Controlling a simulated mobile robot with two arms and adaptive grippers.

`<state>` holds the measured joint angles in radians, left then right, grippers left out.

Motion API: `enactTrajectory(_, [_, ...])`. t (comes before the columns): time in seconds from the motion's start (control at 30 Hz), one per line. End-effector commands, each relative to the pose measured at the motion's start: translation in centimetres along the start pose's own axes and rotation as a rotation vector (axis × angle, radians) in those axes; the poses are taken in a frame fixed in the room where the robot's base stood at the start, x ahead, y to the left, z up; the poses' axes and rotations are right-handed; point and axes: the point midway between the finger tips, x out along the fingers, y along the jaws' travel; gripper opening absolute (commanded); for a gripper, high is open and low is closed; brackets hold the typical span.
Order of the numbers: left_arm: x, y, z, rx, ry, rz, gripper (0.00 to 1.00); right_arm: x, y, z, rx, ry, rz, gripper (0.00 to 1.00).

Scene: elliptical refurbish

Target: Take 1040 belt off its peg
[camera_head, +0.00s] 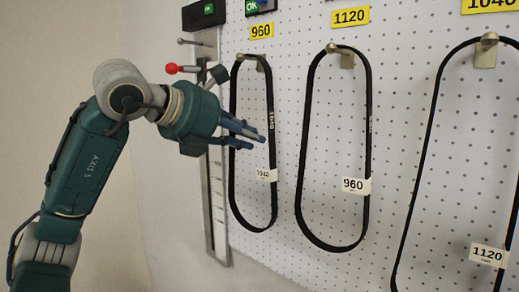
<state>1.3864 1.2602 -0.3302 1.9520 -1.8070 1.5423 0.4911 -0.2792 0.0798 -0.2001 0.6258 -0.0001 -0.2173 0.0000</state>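The belt tagged 1040 (274,190) is a black loop hanging from the leftmost peg (259,64), under the yellow 960 label (261,31). Its white tag (266,175) sits on its right strand, and small print on that strand also seems to read 1040. My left gripper (257,143) is in front of this loop, covering part of its left strand. Its fingertips are slightly apart and point right, just short of the right strand in the picture. I see nothing between them. Contact with the belt cannot be told. My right gripper is not in view.
A belt tagged 960 (367,120) hangs under the 1120 label (350,17). One tagged 1120 (427,150) hangs under the 1040 label (490,3). Left of the pegs are a red-knobbed lever (172,68) and a vertical scale (217,200). The pegboard (400,45) backs the belts.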

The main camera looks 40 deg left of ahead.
Motion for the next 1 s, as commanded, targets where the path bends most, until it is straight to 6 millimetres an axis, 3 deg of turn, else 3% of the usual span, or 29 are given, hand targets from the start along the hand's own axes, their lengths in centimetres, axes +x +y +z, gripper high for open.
enactTrajectory(0.13, [2.4,-0.1,0.1,0.000,0.003,-0.001,0.19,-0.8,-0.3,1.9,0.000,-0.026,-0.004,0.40])
enactTrajectory(0.33, [4.0,-0.1,0.1,0.000,0.001,0.000,0.19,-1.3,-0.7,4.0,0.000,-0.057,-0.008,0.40])
enactTrajectory(0.7, [8.7,-0.3,0.5,0.000,0.001,-0.001,0.19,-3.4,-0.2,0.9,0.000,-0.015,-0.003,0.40])
enactTrajectory(0.97, [9.0,-0.2,0.3,0.001,-0.001,-0.001,0.19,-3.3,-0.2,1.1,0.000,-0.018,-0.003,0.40])
enactTrajectory(1.0, [9.0,-0.2,0.3,0.001,-0.001,-0.001,0.13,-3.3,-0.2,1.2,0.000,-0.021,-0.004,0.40])
